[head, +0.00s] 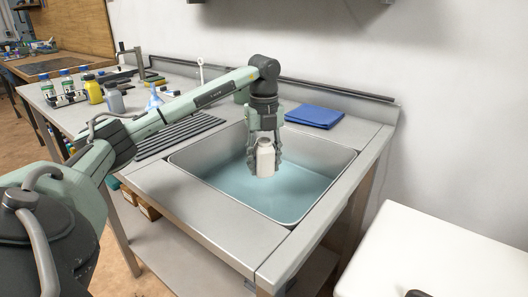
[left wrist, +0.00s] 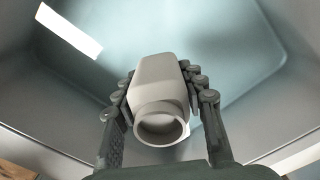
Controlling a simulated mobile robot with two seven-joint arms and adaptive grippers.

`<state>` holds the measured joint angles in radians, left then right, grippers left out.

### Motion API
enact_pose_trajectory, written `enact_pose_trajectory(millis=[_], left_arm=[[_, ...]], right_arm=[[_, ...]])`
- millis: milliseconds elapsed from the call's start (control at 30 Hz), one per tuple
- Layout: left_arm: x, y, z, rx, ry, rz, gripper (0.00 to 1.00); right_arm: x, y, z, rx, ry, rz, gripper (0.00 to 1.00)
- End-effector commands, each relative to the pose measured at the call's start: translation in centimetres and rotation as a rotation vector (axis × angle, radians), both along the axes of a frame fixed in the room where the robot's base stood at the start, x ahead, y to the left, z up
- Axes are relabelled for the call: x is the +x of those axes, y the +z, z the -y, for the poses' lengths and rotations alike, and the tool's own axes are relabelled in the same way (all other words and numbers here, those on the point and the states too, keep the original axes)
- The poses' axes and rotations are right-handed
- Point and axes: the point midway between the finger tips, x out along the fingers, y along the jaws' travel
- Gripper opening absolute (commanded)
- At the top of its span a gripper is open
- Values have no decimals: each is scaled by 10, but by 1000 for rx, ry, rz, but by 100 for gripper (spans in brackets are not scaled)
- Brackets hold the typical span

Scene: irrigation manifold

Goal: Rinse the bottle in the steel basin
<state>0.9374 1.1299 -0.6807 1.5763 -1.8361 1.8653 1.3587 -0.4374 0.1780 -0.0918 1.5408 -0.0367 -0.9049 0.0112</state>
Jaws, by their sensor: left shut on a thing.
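A white bottle (head: 265,158) is held upright in my left gripper (head: 264,150) over the steel basin (head: 190,166), which has bluish water in it. In the left wrist view the bottle (left wrist: 160,88) sits between the two fingers of my left gripper (left wrist: 160,92), its open round mouth facing the camera. The fingers are shut on its sides. In the head view the bottle's base appears close to the water; I cannot tell whether it touches. My right gripper is not in view.
A dark ribbed drying mat (head: 180,134) lies left of the basin. A folded blue cloth (head: 315,116) lies behind it. A yellow bottle (head: 94,92), a grey bottle (head: 114,99) and several others stand at the far left. A white surface (head: 430,255) is at the lower right.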

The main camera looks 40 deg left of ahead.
Motion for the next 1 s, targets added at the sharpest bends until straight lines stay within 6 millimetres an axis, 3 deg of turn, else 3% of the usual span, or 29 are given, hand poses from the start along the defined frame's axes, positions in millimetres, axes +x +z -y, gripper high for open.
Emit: enact_pose_trajectory(millis=[467, 1000], left_arm=[[0, -48, 0, 0, -1, 0, 12], [0, -84, 0, 0, -1, 0, 12]], right_arm=[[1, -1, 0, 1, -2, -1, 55], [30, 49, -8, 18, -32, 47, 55]])
